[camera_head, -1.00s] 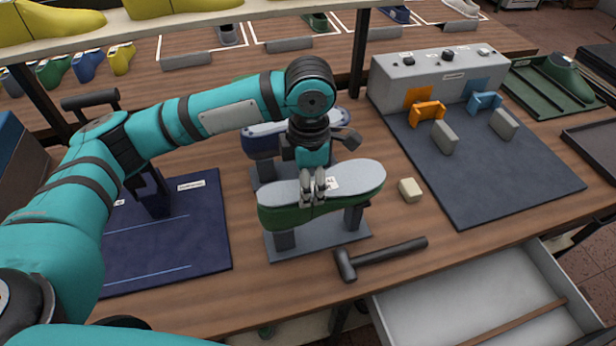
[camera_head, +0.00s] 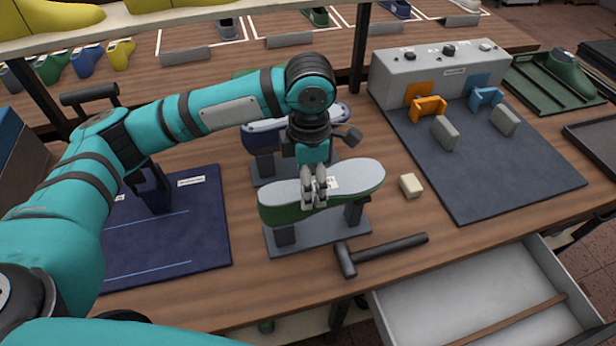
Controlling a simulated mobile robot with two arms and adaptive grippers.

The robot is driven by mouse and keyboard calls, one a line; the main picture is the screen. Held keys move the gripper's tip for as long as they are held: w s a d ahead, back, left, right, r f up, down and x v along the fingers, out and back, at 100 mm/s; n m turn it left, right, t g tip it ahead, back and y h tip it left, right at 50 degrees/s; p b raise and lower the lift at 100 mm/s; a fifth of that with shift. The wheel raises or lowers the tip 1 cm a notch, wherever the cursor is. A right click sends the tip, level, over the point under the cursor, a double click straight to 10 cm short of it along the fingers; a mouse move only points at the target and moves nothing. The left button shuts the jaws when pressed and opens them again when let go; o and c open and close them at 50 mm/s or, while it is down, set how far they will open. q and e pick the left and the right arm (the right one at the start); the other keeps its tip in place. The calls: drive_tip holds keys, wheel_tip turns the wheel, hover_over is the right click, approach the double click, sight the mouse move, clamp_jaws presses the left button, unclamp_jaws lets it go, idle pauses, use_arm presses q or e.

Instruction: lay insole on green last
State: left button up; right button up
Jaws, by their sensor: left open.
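The green last (camera_head: 292,217) sits on a grey stand in the middle of the bench, sole side up. The light grey insole (camera_head: 357,176) lies along its top, and its outline follows that of the last. A small white label shows on the insole. My left gripper (camera_head: 314,203) is right over the middle of the insole, pointing down, with its fingertips at the insole's near edge. Its fingers are open; whether they touch the insole I cannot tell. My right gripper is not in view.
A blue last (camera_head: 262,141) on its own stand is just behind. A hammer (camera_head: 385,250) and a beige block (camera_head: 410,185) lie to the right. An open drawer (camera_head: 480,290) is at the front right. A dark mat with orange and blue clamps lies further right.

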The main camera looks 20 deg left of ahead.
use_arm(q)
wheel_tip(320, 180, up, 12)
idle(0.6)
drive_tip(key=shift+d, duration=0.1)
